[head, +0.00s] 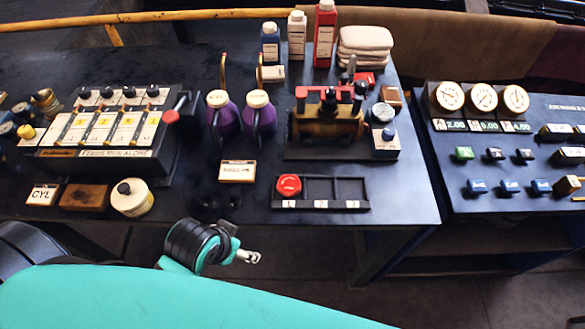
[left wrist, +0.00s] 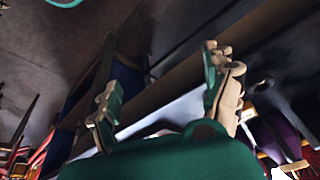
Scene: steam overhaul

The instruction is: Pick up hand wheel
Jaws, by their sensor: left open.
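A red round knob, which looks like the hand wheel (head: 289,185), sits in the left compartment of a black tray (head: 362,193) near the table's front edge. My left gripper (head: 248,257) is in front of the table edge, below and left of the wheel in the head view, apart from it. In the left wrist view its two fingers (left wrist: 160,75) are spread with nothing between them. That view shows floor and table frame, and I cannot make out the wheel there. My right gripper is not in view.
Behind the wheel stand two purple oil cans (head: 222,115) and a brass engine model (head: 328,122). A small label plate (head: 237,171) lies to its left, with a cream round tin (head: 131,198) farther left. The tray's other compartments look empty. A blue-grey gauge panel (head: 545,215) stands at right.

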